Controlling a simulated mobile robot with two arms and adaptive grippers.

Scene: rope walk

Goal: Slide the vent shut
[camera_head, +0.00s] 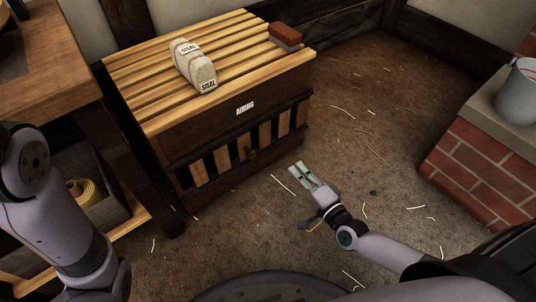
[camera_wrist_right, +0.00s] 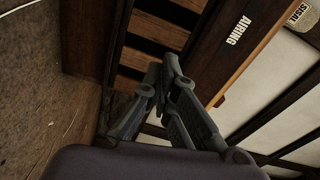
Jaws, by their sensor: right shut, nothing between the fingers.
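The vent (camera_head: 222,160) is a row of upright wooden slats low on the front of the slatted-top chest labelled AIRING. Dark gaps show between the slats, so it stands open. A small round wooden knob (camera_head: 252,153) sits on it right of the middle. My right gripper (camera_head: 299,171) is shut and empty, in front of the chest and to the right of the knob, apart from it. In the right wrist view the shut fingers (camera_wrist_right: 157,72) point toward the slats (camera_wrist_right: 158,32); the knob cannot be made out there. My left gripper is out of view.
A bale labelled SISAL (camera_head: 193,66) and a red-brown brush-like block (camera_head: 285,36) lie on the chest top (camera_head: 150,95). A brick plinth (camera_head: 470,170) with a grey bucket (camera_head: 518,92) stands at right. A wooden bench (camera_head: 40,65) is at left. The floor between is open, with loose straw.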

